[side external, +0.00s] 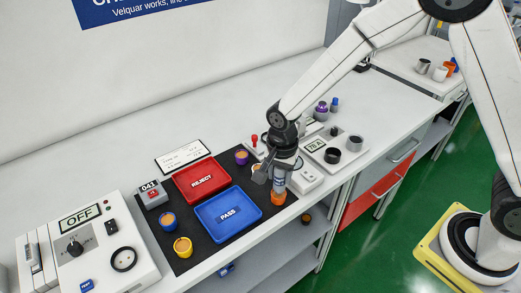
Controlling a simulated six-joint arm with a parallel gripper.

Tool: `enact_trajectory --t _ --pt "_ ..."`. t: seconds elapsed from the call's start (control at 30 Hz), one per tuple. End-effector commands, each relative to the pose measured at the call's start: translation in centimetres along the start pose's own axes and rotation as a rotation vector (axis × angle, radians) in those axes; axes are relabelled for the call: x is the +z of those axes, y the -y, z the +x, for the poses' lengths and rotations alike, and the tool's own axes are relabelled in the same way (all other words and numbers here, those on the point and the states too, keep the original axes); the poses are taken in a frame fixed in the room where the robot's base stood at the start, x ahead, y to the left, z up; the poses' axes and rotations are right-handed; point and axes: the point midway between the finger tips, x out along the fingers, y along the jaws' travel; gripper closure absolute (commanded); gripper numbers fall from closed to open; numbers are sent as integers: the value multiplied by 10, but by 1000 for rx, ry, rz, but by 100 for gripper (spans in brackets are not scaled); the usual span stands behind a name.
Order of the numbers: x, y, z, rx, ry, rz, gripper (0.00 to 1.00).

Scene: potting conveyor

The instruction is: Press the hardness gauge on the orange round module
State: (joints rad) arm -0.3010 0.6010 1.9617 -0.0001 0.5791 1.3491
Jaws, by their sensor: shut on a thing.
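The orange round module (278,199) stands on the dark mat near the front edge of the bench, at its right end. My gripper (272,174) is right above it, pointing down. It is shut on a pale, blue-banded cylinder that looks like the hardness gauge (280,184), held upright. The gauge's lower end is at the top of the orange module; I cannot tell whether they touch. My gripper hides part of the gauge.
A red REJECT tray (188,190) and a blue PASS tray (247,222) lie left of the gripper. Yellow (183,247), blue (168,221) and purple (242,157) round modules stand around them. A grey holder (322,163) with a 78 A display is to the right.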

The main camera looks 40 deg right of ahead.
Motion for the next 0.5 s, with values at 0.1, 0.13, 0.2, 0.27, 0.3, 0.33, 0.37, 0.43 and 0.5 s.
enact_trajectory --t 0.1,0.13,0.2,0.27,0.3,0.33,0.37,0.43,0.5 --pt "0 0 1 -1 0 0 100" --pt "0 0 1 -1 0 0 100" --pt "0 0 2 -1 0 0 100" --pt "0 0 2 -1 0 0 100" --pt "0 0 2 -1 0 0 100" --pt "0 0 3 -1 0 0 100" --pt "0 0 3 -1 0 0 100" --pt "0 0 4 -2 0 0 100" --pt "0 1 4 -2 0 0 100"
